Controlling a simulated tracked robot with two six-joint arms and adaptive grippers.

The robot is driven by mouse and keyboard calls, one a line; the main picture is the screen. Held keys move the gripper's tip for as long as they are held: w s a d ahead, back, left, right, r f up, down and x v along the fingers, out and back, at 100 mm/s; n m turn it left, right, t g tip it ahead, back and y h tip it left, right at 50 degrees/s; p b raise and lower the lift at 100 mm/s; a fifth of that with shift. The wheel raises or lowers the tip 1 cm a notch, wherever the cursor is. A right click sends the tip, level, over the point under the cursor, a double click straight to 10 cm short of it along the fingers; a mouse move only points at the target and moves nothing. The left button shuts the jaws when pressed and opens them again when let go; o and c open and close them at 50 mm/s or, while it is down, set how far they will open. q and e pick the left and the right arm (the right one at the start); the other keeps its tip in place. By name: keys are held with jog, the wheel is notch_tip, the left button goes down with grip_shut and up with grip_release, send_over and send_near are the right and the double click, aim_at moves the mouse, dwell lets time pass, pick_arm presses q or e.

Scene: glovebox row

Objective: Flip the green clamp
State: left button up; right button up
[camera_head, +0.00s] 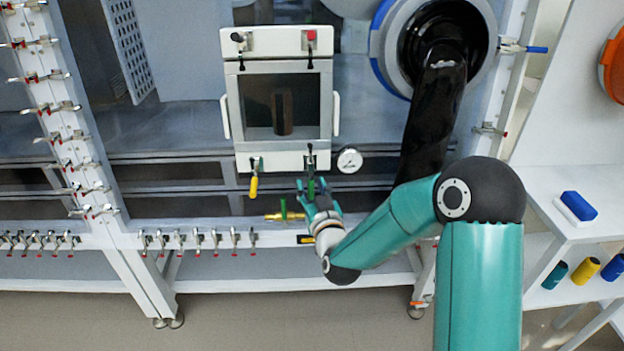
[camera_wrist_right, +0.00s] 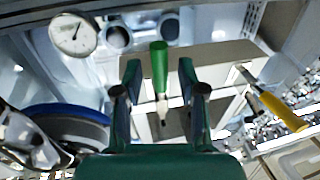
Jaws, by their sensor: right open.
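The green clamp (camera_head: 311,186) hangs at the lower right of the chamber door frame, its green handle pointing down. In the wrist view its green handle (camera_wrist_right: 159,66) stands between the two fingertips, with a visible gap on each side. My right gripper (camera_head: 312,190) is open around the handle from below, and no finger appears to touch it. The fingers also show in the wrist view (camera_wrist_right: 160,76). The clamp's base is partly hidden behind the fingers in the head view. My left gripper is out of view.
A yellow-handled clamp (camera_head: 254,184) hangs left of the green one. A gauge (camera_head: 349,160) sits to the right. A brass valve with a green lever (camera_head: 284,210) is just left of my gripper. The chamber door (camera_head: 285,68) is above.

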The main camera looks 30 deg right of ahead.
jog(key=shift+w+d, duration=0.1)
jog(key=shift+w, duration=0.25)
grip_shut()
